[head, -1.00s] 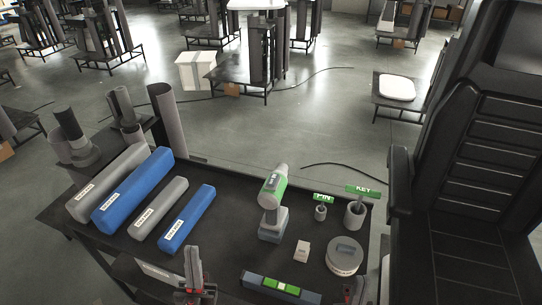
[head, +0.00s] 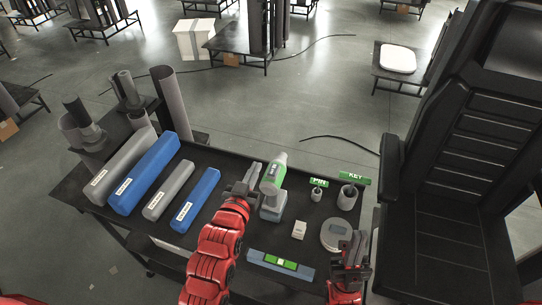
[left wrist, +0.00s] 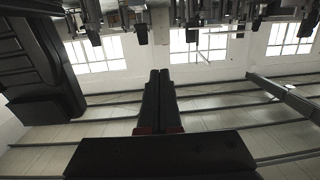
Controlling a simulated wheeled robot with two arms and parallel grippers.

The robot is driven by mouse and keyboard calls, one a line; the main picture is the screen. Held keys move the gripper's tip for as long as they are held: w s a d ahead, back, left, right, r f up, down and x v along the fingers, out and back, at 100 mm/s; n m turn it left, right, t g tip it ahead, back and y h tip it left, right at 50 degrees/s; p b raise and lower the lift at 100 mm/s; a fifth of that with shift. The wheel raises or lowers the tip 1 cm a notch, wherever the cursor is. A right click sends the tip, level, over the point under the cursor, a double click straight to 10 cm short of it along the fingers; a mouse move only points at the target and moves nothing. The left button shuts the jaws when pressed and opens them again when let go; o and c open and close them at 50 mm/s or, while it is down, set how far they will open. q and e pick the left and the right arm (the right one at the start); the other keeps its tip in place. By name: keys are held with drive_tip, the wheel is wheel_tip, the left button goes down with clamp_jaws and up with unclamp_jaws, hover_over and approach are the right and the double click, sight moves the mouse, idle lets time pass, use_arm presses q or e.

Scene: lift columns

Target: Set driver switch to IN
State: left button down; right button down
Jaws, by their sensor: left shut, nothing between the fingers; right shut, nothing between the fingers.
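The green and grey power driver (head: 273,185) stands upright on the black table. Its switch is too small to make out. My left gripper (head: 250,178) is shut and empty, close beside the driver's left side in the picture; I cannot tell if it touches. In the left wrist view the two shut fingers (left wrist: 158,100) point toward windows and a ceiling, and the driver is not in that view. My right gripper (head: 354,245) is shut and empty, over the table's front right corner, near a round grey tape measure.
Blue and grey boxes (head: 143,175) lie on the table's left side. A spirit level (head: 281,264) lies at the front. PIN (head: 317,194) and KEY (head: 348,197) cups stand right of the driver. A small white block (head: 299,230) lies between. A large black seat-like structure (head: 460,200) stands right.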

use_arm(q)
drive_tip(key=shift+s+d+f+m+g, duration=0.3)
drive_tip(key=shift+s+d+g, duration=0.35)
drive_tip(key=shift+g, duration=0.25)
drive_tip(key=shift+w, duration=0.1)
drive_tip(key=b, duration=0.3)
hover_over(271, 169)
drive_tip(key=shift+f, duration=0.8)
wheel_tip(271, 169, down, 4)
drive_tip(key=shift+r+p, duration=0.2)
drive_tip(key=shift+p, duration=0.65)
drive_tip(key=shift+f, duration=0.5)
